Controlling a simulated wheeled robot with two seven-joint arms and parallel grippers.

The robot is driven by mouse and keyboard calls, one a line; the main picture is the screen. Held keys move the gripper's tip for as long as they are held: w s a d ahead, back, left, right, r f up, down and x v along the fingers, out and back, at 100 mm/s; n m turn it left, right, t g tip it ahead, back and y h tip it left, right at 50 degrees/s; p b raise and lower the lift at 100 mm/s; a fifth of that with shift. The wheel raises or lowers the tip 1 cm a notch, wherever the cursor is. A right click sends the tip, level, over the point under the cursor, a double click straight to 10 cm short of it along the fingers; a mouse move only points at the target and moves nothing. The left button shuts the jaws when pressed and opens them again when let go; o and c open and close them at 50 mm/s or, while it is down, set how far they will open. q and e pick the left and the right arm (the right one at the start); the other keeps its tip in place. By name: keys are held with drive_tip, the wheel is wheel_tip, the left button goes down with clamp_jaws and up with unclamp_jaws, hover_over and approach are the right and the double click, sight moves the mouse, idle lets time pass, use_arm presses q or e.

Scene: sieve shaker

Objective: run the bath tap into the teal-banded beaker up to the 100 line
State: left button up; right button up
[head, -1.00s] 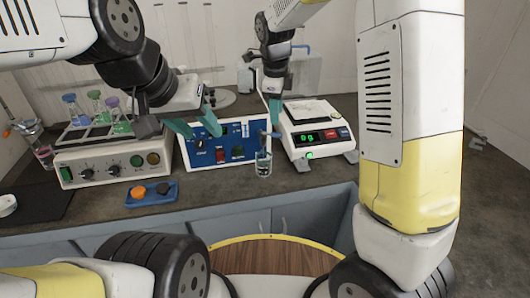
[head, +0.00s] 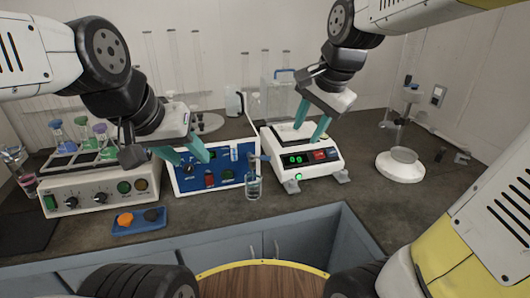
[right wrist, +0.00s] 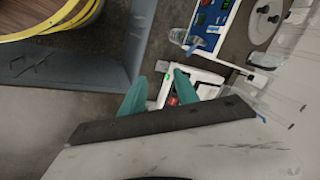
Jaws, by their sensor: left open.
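A clear glass beaker (head: 253,188) stands upright on the bench at the right front corner of the blue-fronted bath (head: 222,174), below its small tap (head: 262,157). It also shows in the right wrist view (right wrist: 180,37). I cannot make out a teal band, the 100 line or the liquid level. My left gripper (head: 189,157) is open and empty in front of the bath's panel, left of the beaker. My right gripper (head: 311,121) is open and empty above the balance (head: 301,160), right of the beaker and apart from it; its teal fingers show in the right wrist view (right wrist: 158,91).
A shaker unit (head: 98,192) carrying several coloured-stopper flasks stands at the left. A beaker with reddish contents (head: 24,177) is beside it. A white stand (head: 402,165) is at the right.

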drive_tip(key=s+d+n, duration=0.2)
drive_tip(key=s+n, duration=0.3)
drive_tip(key=s, duration=0.1)
drive_tip(key=m+y, duration=1.5)
drive_tip(key=m, duration=0.4)
approach(266, 158)
drive_tip(key=w+x, duration=0.1)
drive_tip(key=x, duration=0.8)
drive_tip(key=shift+s+a+f, duration=0.1)
drive_tip(key=shift+a+f, duration=0.2)
drive_tip(key=shift+a, duration=0.15)
clamp_jaws()
